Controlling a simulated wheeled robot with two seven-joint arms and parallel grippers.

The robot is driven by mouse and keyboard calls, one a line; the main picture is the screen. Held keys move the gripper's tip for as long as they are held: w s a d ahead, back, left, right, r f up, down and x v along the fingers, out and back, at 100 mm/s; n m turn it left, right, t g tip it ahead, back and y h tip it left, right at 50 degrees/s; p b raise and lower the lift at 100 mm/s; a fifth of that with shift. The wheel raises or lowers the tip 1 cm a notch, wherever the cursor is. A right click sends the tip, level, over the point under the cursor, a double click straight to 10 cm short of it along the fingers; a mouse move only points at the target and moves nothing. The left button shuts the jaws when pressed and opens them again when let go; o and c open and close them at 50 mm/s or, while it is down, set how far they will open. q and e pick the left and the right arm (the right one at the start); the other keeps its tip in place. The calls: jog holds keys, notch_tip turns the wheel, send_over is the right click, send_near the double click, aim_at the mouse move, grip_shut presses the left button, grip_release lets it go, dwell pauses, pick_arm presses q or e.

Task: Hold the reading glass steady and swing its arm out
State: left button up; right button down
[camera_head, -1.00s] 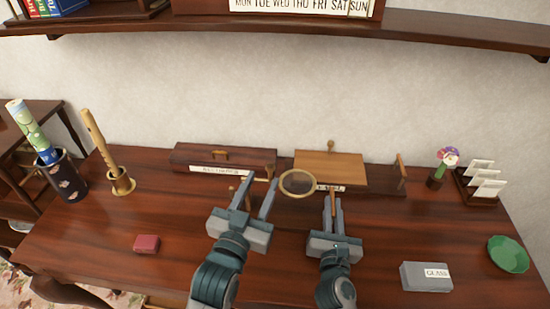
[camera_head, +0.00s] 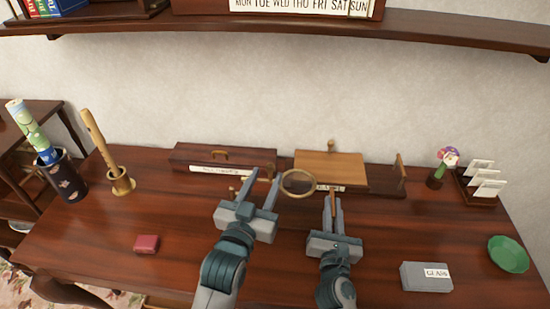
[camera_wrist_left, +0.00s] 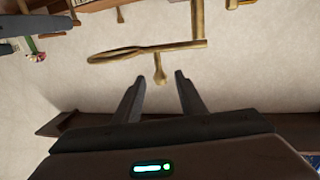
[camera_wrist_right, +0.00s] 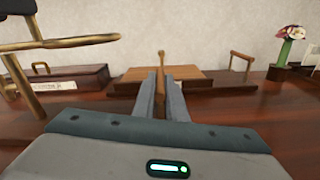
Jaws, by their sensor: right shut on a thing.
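The reading glass has a round brass ring (camera_head: 298,182) in front of the wooden board; the ring and a jointed brass arm (camera_wrist_left: 198,22) show in the left wrist view. A small brass knob (camera_wrist_left: 160,70) stands out just beyond my left fingertips. My left gripper (camera_head: 262,186) is open and empty, just left of the ring. My right gripper (camera_head: 332,201) is right of the ring, with its fingers closed on a thin upright brown piece (camera_head: 333,206). I cannot tell how that piece joins the glass. The right wrist view shows the brass post (camera_wrist_right: 22,85) left of my fingers.
A long dark box (camera_head: 225,158) and a wooden board (camera_head: 330,166) stand behind. A pink block (camera_head: 146,244) lies left; a grey labelled box (camera_head: 426,277) and green bowl (camera_head: 508,254) lie right. The front table between them is mostly clear.

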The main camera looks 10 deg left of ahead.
pick_arm(q)
jog(key=w+d, duration=0.1)
jog(key=w, duration=0.7)
jog(key=shift+d, duration=0.3)
jog(key=shift+w, duration=0.1)
grip_shut()
